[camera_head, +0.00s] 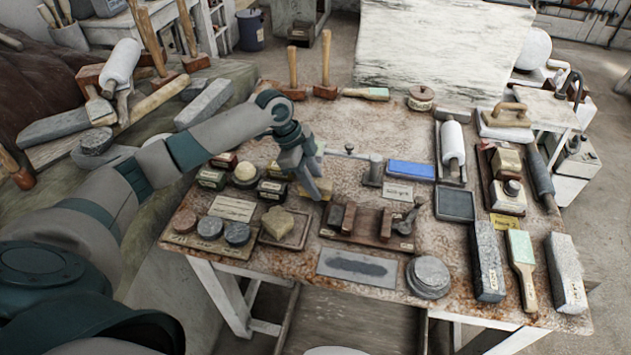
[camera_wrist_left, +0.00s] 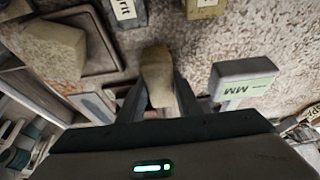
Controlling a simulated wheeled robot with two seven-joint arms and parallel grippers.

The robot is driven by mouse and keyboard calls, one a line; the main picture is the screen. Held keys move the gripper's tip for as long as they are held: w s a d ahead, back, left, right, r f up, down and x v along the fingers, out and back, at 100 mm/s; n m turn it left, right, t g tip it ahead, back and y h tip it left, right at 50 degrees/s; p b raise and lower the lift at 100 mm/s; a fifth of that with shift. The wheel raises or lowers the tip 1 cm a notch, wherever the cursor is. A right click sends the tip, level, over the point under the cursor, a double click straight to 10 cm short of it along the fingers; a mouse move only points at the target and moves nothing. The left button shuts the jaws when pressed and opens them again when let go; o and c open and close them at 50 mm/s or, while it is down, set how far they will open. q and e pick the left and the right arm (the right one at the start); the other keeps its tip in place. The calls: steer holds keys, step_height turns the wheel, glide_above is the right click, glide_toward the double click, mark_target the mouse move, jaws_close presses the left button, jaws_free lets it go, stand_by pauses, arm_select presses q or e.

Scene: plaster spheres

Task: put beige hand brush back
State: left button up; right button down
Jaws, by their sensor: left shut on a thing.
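The beige hand brush seems to be the tan, smooth-looking piece (camera_wrist_left: 157,72) between my left fingers in the left wrist view. My left gripper (camera_head: 316,188) is shut on it and points down over the middle left of the table. In the head view the gripper mostly hides the held piece, and its bristles cannot be made out. I cannot tell whether it touches the table top. My right gripper is not in view.
A sponge (camera_head: 284,222) on a small tray lies left of the gripper, with round discs (camera_head: 238,233) beyond it. A wooden rack (camera_head: 370,228) stands to the right and a blue block (camera_head: 411,170) farther right. Two mallets (camera_head: 325,75) stand at the back. Free room is small.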

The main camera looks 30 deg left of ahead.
arm_select(q)
steer(key=shift+f, duration=0.15)
steer(key=o, duration=0.9)
steer(key=shift+o, duration=0.2)
steer(key=shift+r, duration=0.55)
steer(key=b+v, duration=0.2)
steer(key=v, duration=1)
steer(key=shift+b, duration=0.3)
